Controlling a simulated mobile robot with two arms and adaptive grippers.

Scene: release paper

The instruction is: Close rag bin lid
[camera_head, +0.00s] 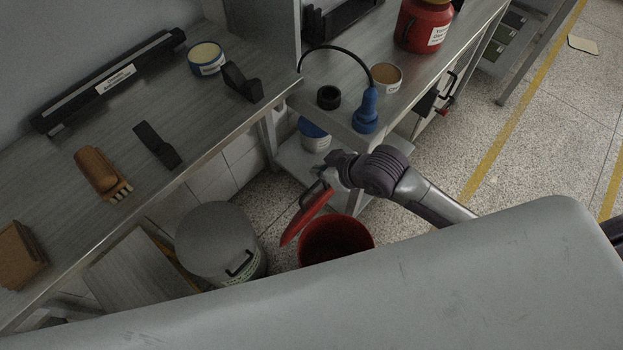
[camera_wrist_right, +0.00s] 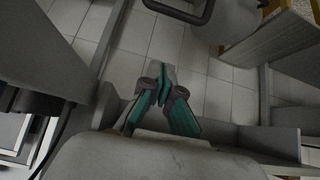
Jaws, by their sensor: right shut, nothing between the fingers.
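A red bin (camera_head: 336,240) stands on the floor below the benches, partly hidden by my own body at the bottom of the head view. Its red lid (camera_head: 306,213) is raised and tilted on the left side of the opening, so the inside shows. My right gripper (camera_head: 325,184) is at the upper end of the lid; I cannot tell whether it touches it. In the right wrist view the same gripper (camera_wrist_right: 164,88) has its teal fingers together with nothing between them. My left gripper is not in view.
A grey lidded bin (camera_head: 219,243) with a black handle stands left of the red bin. The bench (camera_head: 209,114) at the left holds brushes and a tin. The bench (camera_head: 348,131) behind my right gripper holds a blue oil can (camera_head: 366,112). Open floor lies at the right.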

